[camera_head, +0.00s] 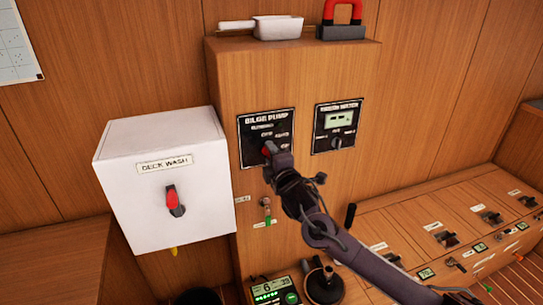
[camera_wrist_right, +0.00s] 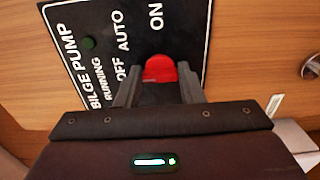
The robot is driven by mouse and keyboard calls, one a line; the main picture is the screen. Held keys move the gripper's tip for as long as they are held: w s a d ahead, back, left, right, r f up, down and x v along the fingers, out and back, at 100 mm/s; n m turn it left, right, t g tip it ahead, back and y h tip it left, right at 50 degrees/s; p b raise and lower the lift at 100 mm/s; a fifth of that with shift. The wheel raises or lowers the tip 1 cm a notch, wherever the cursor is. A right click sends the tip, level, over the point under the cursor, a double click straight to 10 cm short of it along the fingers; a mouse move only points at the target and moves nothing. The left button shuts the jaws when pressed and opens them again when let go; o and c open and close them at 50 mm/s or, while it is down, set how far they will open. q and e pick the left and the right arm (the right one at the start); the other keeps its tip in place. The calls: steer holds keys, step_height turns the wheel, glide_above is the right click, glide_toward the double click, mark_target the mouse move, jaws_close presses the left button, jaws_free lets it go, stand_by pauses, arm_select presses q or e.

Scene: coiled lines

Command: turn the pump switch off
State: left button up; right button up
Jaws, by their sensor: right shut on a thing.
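The black bilge pump panel (camera_head: 262,127) is on the front of the wooden cabinet, with the words OFF, AUTO and ON. It also fills much of the right wrist view (camera_wrist_right: 100,25). Its red switch knob (camera_wrist_right: 160,68) shows between my right gripper's fingers, and a bit of it shows in the head view (camera_head: 270,148). My right gripper (camera_head: 272,156) is shut on the knob. The fingers hide part of the knob, so I cannot tell which word it points to. A small dark green lamp (camera_wrist_right: 88,43) is near the word RUNNING. My left gripper is not in view.
A white deck wash box (camera_head: 195,160) with a red-handled switch (camera_head: 173,200) juts out at left. A second black panel (camera_head: 337,126) is close on the right. A scoop (camera_head: 278,28) and a red-handled block (camera_head: 342,22) sit on top. A low console (camera_head: 455,215) spreads at right.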

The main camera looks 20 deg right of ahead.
steer(key=o, duration=1)
steer(key=s+b, duration=0.1)
steer(key=s, duration=0.6)
steer(key=shift+s+d+b, duration=0.1)
steer(key=shift+s+b, duration=0.2)
steer(key=shift+s, duration=0.1)
